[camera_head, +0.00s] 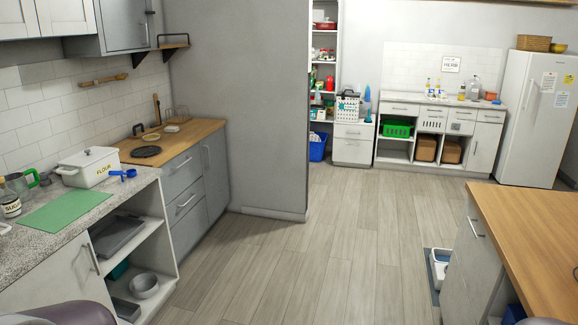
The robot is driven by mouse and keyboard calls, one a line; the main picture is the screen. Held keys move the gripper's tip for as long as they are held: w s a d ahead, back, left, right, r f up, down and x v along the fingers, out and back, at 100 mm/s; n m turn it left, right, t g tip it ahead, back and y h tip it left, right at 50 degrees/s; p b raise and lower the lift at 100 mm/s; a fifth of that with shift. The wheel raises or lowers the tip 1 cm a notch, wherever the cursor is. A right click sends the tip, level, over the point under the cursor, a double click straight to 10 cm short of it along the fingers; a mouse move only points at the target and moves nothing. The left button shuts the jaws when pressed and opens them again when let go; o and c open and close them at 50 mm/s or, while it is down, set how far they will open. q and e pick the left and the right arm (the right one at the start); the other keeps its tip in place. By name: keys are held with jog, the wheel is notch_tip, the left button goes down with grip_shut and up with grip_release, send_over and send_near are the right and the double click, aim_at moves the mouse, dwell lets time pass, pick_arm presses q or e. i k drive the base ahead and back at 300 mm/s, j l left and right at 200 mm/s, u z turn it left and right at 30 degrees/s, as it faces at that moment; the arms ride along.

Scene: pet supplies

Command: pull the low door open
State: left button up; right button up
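Several low doors show, and I cannot tell which one the task means. A white low door (58,283) with a vertical metal handle (93,258) is at the near left, under the speckled counter; it looks shut. A grey low door (215,172) under the wooden counter is shut. A white low door (485,147) at the right end of the far cabinet looks shut. Neither of my grippers is in view. Only rounded grey-purple parts, probably my arms, show at the bottom edge.
Open shelves beside the near-left door hold a grey tray (118,236) and a bowl (144,285). A wooden-topped island (530,235) stands at the right, with a tray (437,268) on the floor beside it. The middle floor (330,245) is clear.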

aim_at(212, 150)
jog(key=i+u, duration=0.2)
jog(key=i, duration=0.9)
jog(key=i+l+u, duration=0.1)
jog(key=i+u, duration=0.15)
jog(key=i, duration=1.35)
jog(key=i+u, duration=0.1)
jog(key=i, duration=0.45)
jog(key=i+l+u, duration=0.1)
jog(key=i, duration=0.45)
jog(key=i+l, duration=0.15)
jog(key=i, duration=0.4)
jog(key=i+l+u, duration=0.1)
jog(key=i, duration=0.45)
jog(key=i+l, duration=0.2)
jog(key=i, duration=0.35)
jog(key=i+l+u, duration=0.15)
jog(key=i, duration=0.35)
